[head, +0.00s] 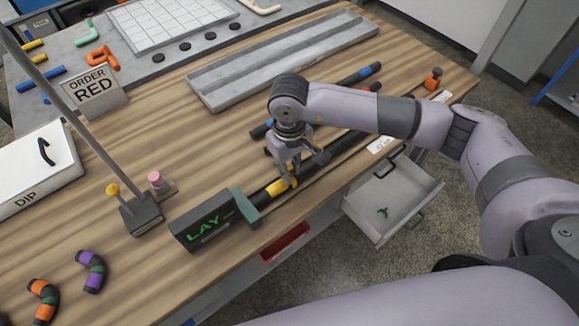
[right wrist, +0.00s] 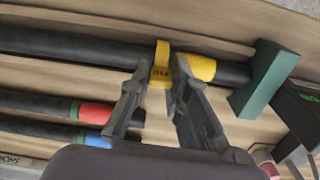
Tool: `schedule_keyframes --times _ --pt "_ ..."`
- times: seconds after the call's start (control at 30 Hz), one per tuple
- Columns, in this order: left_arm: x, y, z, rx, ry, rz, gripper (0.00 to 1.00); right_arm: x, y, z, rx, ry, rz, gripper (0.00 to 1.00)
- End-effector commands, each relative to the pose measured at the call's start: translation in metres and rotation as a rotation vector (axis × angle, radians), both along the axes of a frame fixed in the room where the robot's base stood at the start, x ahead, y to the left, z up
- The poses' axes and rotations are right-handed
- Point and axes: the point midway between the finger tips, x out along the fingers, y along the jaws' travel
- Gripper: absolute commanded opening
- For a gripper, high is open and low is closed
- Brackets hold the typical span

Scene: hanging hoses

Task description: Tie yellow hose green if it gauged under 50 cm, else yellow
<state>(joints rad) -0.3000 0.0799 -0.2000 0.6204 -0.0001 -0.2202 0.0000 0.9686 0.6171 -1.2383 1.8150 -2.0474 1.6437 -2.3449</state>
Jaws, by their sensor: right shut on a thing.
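The yellow hose (right wrist: 90,47), black with a yellow band (right wrist: 203,67), lies along the table with its banded end at the gauge's green block (right wrist: 266,78). In the head view its band (head: 275,189) is just below my right gripper (head: 289,176). That gripper (right wrist: 158,88) is shut on a small yellow tie (right wrist: 161,66) with dark print, which lies across the hose beside the band. Whether the tie goes fully around the hose is hidden. The dark gauge (head: 207,223) shows green letters reading "LAY". My left gripper is out of view.
Red-banded (right wrist: 97,115) and blue-banded (right wrist: 97,139) hoses lie parallel beside it. An open drawer (head: 411,190) holds a small green item (head: 383,212). A stand (head: 141,214) with a slanted pole, an "ORDER RED" sign (head: 94,92) and a long grey tray (head: 220,92) occupy the table.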

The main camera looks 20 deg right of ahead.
Motion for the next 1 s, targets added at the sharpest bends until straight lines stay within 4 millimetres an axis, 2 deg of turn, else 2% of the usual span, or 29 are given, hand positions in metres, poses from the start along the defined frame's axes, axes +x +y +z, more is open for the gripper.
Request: schedule_keyframes --times 0.47,0.5,0.83,1.0 --pt "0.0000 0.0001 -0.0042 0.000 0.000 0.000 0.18 -0.0001 0.0000 -0.0038 0.000 0.000 0.000 0.00" --pt "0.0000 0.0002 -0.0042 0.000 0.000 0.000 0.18 0.0000 0.0000 -0.0037 0.000 0.000 0.000 0.18" --pt "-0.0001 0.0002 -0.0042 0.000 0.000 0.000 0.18 0.0000 0.0000 -0.0037 0.000 0.000 0.000 0.40" --pt "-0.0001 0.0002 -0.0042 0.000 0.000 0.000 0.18 0.0000 0.0001 -0.0038 0.000 0.000 0.000 0.40"
